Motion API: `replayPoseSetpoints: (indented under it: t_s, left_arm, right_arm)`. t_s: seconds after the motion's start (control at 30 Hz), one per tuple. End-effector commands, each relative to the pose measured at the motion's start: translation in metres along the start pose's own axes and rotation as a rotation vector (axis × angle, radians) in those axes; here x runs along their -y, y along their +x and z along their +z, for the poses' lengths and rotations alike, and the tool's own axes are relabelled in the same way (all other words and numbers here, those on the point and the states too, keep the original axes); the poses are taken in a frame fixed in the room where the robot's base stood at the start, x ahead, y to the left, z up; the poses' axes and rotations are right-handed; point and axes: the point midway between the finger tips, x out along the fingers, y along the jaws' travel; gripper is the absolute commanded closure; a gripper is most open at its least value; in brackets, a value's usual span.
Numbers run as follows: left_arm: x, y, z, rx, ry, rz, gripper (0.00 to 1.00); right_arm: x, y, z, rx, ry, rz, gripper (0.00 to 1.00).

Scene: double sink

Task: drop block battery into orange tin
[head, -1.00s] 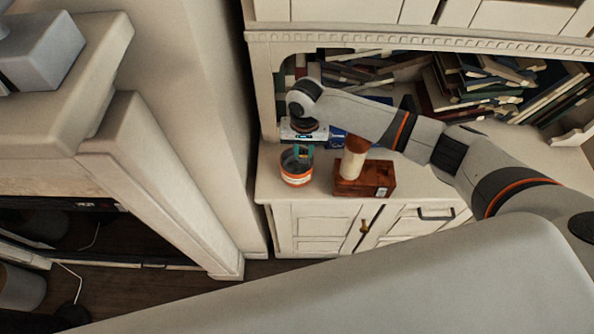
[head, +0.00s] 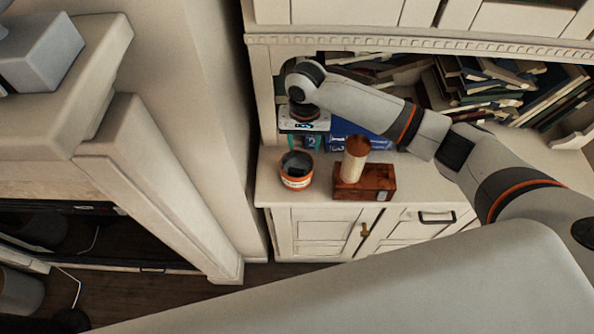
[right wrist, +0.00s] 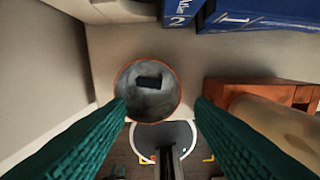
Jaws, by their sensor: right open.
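The orange tin (head: 297,171) stands upright on the cabinet top near its left end. The right wrist view looks down into the tin (right wrist: 125,101), with its orange rim and grey inside. A small dark block, which looks like the block battery (right wrist: 149,81), lies inside the tin on its bottom. My right gripper (head: 304,143) is open and empty, behind and above the tin in the head view. Its green fingers (right wrist: 160,108) are spread apart in the right wrist view, clear of the block. My left gripper is not in view.
A reddish-brown wooden box (head: 364,183) with a pale cylinder with a brown top (head: 355,160) stands right of the tin. Blue books (right wrist: 250,15) stand behind. A shelf of piled books (head: 490,85) is further back. The cabinet top is clear at the right.

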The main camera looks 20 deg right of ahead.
Motion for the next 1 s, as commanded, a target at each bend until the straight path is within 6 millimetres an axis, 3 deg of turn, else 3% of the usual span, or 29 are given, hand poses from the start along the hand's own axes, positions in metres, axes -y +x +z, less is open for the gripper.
replayPoseSetpoints:
  t_s: [0.2,0.4,1.0]
  left_arm:
    - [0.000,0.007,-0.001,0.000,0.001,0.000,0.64]
    - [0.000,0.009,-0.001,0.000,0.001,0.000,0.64]
    - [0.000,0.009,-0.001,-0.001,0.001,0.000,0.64]
  right_arm:
    - [0.000,-0.044,0.000,0.003,-0.001,0.001,0.51]
    - [0.000,-0.067,0.000,0.001,-0.001,0.000,0.51]
    - [-0.001,-0.068,-0.004,-0.001,-0.014,0.006,0.51]
